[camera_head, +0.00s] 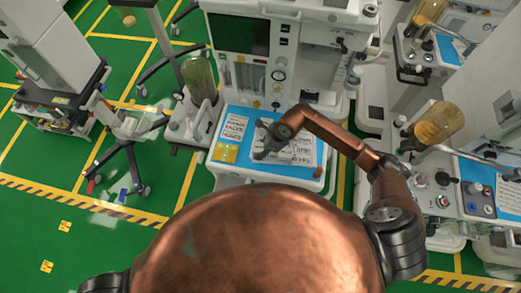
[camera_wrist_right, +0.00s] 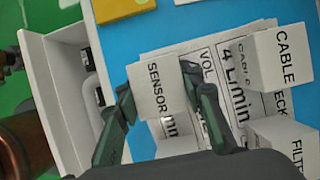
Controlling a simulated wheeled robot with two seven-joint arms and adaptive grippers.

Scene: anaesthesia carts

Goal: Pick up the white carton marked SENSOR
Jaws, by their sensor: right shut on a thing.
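The white carton marked SENSOR (camera_wrist_right: 157,92) shows in the right wrist view, between the dark green fingers of my right gripper (camera_wrist_right: 158,84). The gripper is shut on its two sides. I cannot tell whether the carton touches the surface below or hangs above it. In the head view my right gripper (camera_head: 266,146) reaches over the blue-topped cart (camera_head: 262,171), and the carton cannot be made out there. My left gripper is out of view.
White cartons marked CABLE (camera_wrist_right: 284,58) and FILTER (camera_wrist_right: 285,142) stand to the right of the SENSOR carton. Printed sheets (camera_wrist_right: 235,82) lie beneath on the blue top. A yellow item (camera_head: 226,153) lies at the cart's left. The anaesthesia machine (camera_head: 252,60) rises behind.

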